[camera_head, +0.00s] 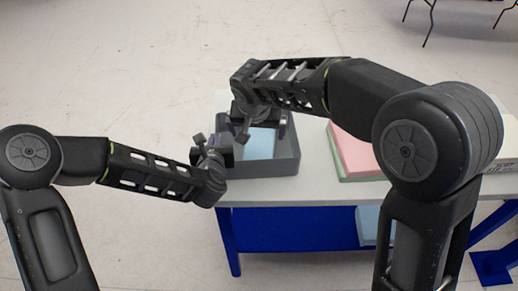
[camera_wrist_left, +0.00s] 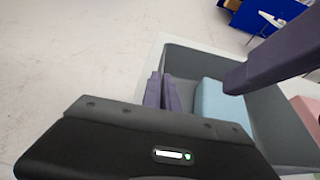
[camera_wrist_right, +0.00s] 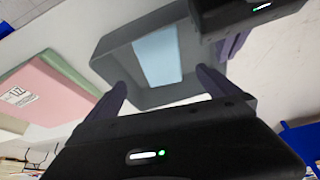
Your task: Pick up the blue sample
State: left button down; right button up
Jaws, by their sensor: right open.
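The blue sample (camera_head: 260,146) is a light blue block lying flat inside a grey open bin (camera_head: 283,168) on the table. It also shows in the left wrist view (camera_wrist_left: 217,102) and in the right wrist view (camera_wrist_right: 158,57). My right gripper (camera_head: 264,130) is open above the bin, its fingers apart with nothing between them; in the right wrist view (camera_wrist_right: 162,92) the sample lies beyond the gap. My left gripper (camera_head: 211,143) is at the bin's left side. Its fingers (camera_wrist_left: 163,92) look close together and empty in the left wrist view.
A pink slab (camera_head: 357,152) lies on a green slab (camera_head: 357,175) to the right of the bin, partly hidden by my right arm. The two grippers are close together at the bin. Below the table is a blue shelf (camera_head: 290,228).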

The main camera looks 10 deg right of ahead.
aim_at(259, 144)
jog(key=shift+x, duration=3.4)
jog(key=shift+f, duration=0.15)
jog(key=x, duration=0.5)
jog(key=shift+c, duration=0.4)
jog(key=c, duration=1.2)
notch_tip(259, 144, up, 18)
jog(key=shift+r, duration=0.1)
